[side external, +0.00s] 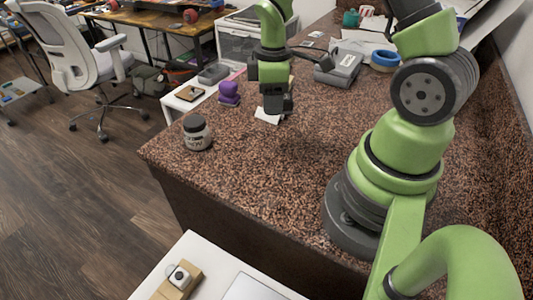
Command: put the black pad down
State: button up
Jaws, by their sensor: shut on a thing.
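My gripper (276,98) hangs pointing down above the speckled brown counter (252,160). It is shut on the black pad, which is hard to tell apart from the dark jaws at this size. The held pad appears to be a little above the counter, near a white paper (267,115); the exact gap cannot be told.
A jar with a dark lid (197,132) stands near the counter's left edge. A purple stamp-like object (229,93) stands left of my gripper. A grey device (338,68) and a blue tape roll (385,60) lie behind right. The counter's front middle is clear.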

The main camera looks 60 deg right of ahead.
jog(key=a+n, duration=0.2)
jog(key=a, duration=0.3)
send_over(259, 158)
jog(key=shift+n, duration=0.3)
notch_tip(259, 158, down, 5)
jog(key=shift+f, duration=2.5)
jog(key=shift+f, duration=0.15)
jog(key=o, duration=0.9)
